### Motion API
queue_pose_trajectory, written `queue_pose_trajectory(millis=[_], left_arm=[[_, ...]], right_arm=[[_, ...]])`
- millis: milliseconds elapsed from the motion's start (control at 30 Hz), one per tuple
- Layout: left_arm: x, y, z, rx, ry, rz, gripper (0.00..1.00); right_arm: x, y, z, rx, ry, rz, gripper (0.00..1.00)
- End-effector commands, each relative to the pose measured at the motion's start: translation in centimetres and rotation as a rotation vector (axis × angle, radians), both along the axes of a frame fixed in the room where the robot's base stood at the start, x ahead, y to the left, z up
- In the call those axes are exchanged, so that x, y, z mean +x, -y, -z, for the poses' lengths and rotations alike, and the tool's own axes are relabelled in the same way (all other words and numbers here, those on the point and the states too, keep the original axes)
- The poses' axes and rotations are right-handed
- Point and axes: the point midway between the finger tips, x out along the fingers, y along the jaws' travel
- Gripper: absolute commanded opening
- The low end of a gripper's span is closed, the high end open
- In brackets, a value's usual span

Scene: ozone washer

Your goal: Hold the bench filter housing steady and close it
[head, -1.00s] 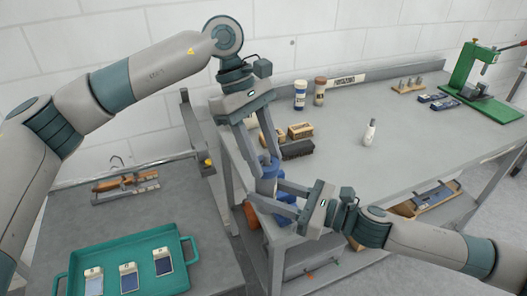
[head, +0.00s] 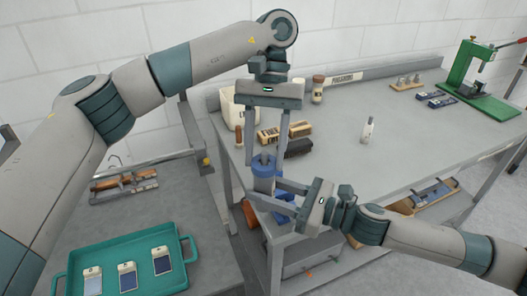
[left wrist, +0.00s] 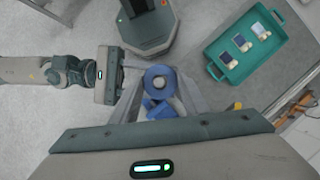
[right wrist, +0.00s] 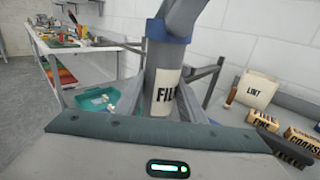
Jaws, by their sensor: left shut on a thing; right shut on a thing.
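The filter housing is a grey cylinder with a "FIL…" label, clearest in the right wrist view (right wrist: 163,95). It stands upright at the bench's near left corner. A blue cap (head: 264,166) sits at its top; it is a blue ring in the left wrist view (left wrist: 160,77). I cannot tell whether it is fully seated. My left gripper (head: 266,155) points down from above, its fingers shut on the sides of the cap. My right gripper (head: 270,190) reaches in from the right, lower down, shut around the housing's body, partly hiding it.
Blue parts (head: 284,206) lie beside the housing, low down. A teal tray (head: 180,284) is at lower left.

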Motion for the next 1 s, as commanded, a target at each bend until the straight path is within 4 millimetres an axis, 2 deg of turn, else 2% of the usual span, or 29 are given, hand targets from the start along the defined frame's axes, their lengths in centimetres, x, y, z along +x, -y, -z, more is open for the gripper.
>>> queue_pose_trajectory(millis=[500,633,900,933,1000], left_arm=[[-0.22,0.39,-0.08,0.002,0.003,0.797,0.21],[-0.24,0.39,-0.05,0.002,-0.001,0.873,0.21],[-0.21,0.36,-0.04,0.001,-0.002,0.876,0.21],[-0.20,0.36,-0.04,0.001,-0.002,0.876,0.48],[-0.22,0.37,-0.03,0.001,-0.002,0.876,0.60]], right_arm=[[-0.09,-0.05,0.01,0.000,0.000,-0.002,0.00],[-0.10,-0.05,0.02,0.000,0.000,-0.002,0.00],[-0.12,-0.06,0.03,0.000,0.000,-0.003,0.00],[-0.12,-0.06,0.03,0.000,0.000,-0.003,0.00],[-0.11,-0.05,0.02,0.000,0.000,-0.002,0.00]])
